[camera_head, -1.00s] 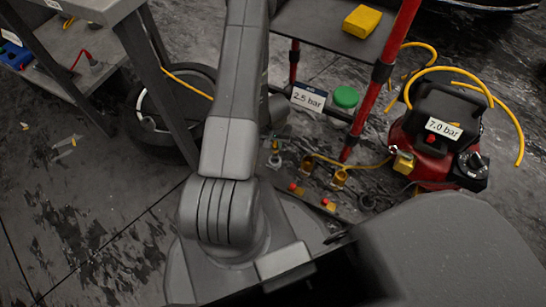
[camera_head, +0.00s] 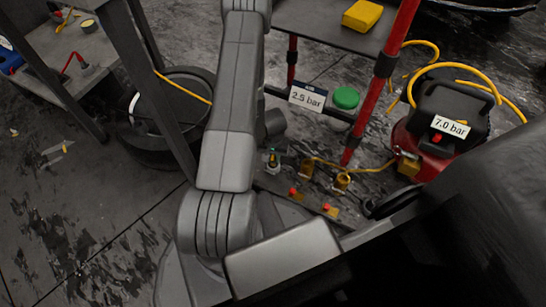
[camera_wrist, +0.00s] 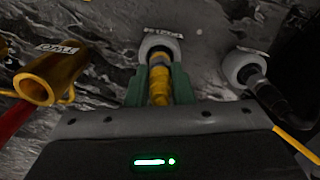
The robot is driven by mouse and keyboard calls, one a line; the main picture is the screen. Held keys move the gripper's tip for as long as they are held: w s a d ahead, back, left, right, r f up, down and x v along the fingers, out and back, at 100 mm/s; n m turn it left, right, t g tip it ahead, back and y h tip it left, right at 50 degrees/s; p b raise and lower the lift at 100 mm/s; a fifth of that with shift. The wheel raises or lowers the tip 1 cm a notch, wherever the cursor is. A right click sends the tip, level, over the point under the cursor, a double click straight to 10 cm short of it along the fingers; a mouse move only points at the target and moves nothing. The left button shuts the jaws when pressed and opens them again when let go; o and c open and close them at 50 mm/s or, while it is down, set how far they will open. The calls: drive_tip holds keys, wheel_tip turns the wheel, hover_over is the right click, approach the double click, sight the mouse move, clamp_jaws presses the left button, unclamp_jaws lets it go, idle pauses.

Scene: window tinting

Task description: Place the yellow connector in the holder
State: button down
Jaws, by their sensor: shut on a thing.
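In the wrist view my gripper (camera_wrist: 158,82) has its green fingers closed around the yellow connector (camera_wrist: 159,86). The connector's grey front end points at a white ring-shaped holder (camera_wrist: 148,41) straight ahead. The end overlaps the ring's opening in the picture; I cannot tell how deep it sits. A second white ring holder (camera_wrist: 233,62) to the right has a dark fitting with a black hose in it. In the head view my arm hides most of the gripper area.
A brass tube (camera_wrist: 52,78) tagged "TWO" is close on the left in the wrist view. The head view shows a red compressor (camera_head: 437,145) marked 7.0 bar, brass fittings (camera_head: 342,181) on the floor unit and a red-legged cart (camera_head: 375,95).

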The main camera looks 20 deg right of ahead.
drive_tip(key=shift+f, duration=0.2)
drive_tip(key=c, duration=1.3)
unclamp_jaws()
drive_tip(key=shift+o, duration=0.2)
drive_tip(key=shift+r, duration=0.1)
wheel_tip(320, 180, up, 12)
drive_tip(key=p, duration=1)
drive_tip(key=shift+r, duration=0.15)
wheel_tip(320, 180, down, 12)
drive_tip(key=b, duration=1)
drive_tip(key=shift+f, duration=0.2)
